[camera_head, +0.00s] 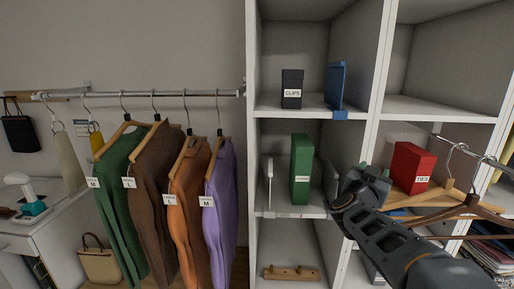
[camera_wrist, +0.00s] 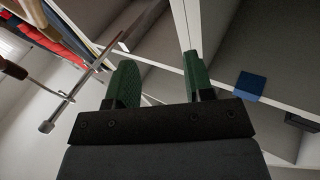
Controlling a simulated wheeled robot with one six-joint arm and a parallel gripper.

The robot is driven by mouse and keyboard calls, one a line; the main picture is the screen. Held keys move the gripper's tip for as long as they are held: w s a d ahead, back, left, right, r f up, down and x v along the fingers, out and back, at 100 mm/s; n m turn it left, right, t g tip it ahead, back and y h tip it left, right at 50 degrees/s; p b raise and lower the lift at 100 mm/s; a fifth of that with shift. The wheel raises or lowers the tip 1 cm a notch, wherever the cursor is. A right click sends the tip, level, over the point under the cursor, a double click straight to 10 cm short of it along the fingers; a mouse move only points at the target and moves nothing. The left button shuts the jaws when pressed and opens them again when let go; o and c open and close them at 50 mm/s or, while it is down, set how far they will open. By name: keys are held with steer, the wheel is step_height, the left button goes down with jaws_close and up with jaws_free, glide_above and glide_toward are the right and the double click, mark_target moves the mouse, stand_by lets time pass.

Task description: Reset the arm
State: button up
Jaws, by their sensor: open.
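My arm (camera_head: 405,240) reaches in from the lower right in the head view, in front of the shelving. Its gripper end is near the middle cubby, right of the green box (camera_head: 301,168); the fingertips are mostly hidden behind my wrist there. In the wrist view my gripper (camera_wrist: 158,78) shows two green fingers spread apart. Nothing is between them. Behind the fingers are a white shelf divider and grey cubby interiors.
The white cubby shelving (camera_head: 251,150) holds a CLIPS box (camera_head: 292,88), a blue bookend (camera_head: 336,85) and a red TIES box (camera_head: 411,167). A rail with hangers (camera_head: 465,155) is close to my arm at right. Sweaters (camera_head: 175,190) hang on the left rail.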

steer(key=s+a+f+n+g+y, duration=0.1)
steer(key=s+a+f+n+y, duration=0.2)
steer(key=a+f+n+y, duration=0.25)
steer(key=s+a+f+n+g+y, duration=0.25)
steer(key=a+f+y, duration=0.25)
steer(key=a+y, duration=0.25)
steer(key=s+f+n+g, duration=0.1)
steer(key=s+f+g, duration=0.6)
steer(key=s, duration=0.7)
step_height(320, 180, down, 2)
steer(key=shift+s+a+f+h, duration=0.2)
steer(key=shift+s+a+h, duration=0.1)
steer(key=shift+s+h, duration=0.1)
steer(key=shift+c, duration=0.5)
